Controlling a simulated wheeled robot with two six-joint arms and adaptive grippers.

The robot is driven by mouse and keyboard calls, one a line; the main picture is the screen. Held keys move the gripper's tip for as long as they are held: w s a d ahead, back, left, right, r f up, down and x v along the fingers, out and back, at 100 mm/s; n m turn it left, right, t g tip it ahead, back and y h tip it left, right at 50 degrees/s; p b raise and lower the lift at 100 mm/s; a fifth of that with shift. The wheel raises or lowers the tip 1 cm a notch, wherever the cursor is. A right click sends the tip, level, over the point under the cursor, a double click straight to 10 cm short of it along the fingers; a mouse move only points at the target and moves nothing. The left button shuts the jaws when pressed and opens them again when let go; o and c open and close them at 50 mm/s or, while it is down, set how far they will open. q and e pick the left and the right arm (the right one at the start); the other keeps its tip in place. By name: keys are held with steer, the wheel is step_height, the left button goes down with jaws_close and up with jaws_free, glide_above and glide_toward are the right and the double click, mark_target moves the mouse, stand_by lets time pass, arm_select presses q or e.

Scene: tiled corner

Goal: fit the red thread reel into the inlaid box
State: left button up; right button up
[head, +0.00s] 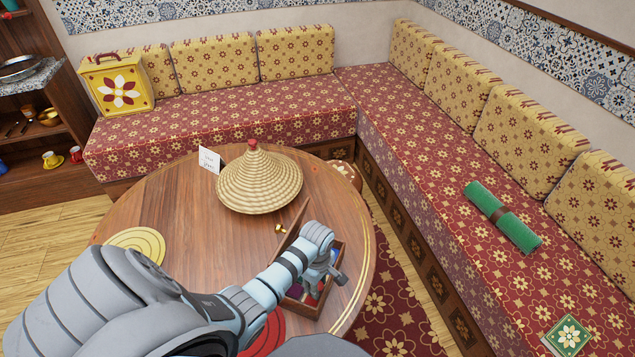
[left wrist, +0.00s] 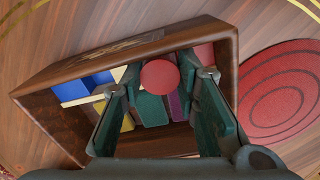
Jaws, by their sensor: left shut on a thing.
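The wooden inlaid box (head: 297,309) stands open near the front right edge of the round table, and its dark rim (left wrist: 120,52) fills much of the left wrist view. Inside it show blue, yellow, green, purple and red parts. My left gripper (head: 322,280) reaches down over the box. In the left wrist view my left gripper (left wrist: 162,72) is shut on the red thread reel (left wrist: 160,78), whose round red end faces the camera over the box interior. I cannot tell whether the reel touches the box. My right gripper is not in view.
A woven cone-shaped lid (head: 258,183) stands behind the box, with a white card (head: 209,160) beside it. A red round mat (head: 266,338) lies next to the box and a yellow one (head: 137,245) at left. The table's left middle is clear.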

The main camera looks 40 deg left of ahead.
arm_select(q)
steer(key=shift+r, duration=0.1)
steer(key=o, duration=0.7)
steer(key=shift+w+f, duration=0.1)
steer(key=shift+f, duration=0.1)
steer(key=shift+c, duration=0.2)
steer(key=shift+r, duration=0.1)
step_height(320, 180, up, 12)
steer(key=p, duration=0.4)
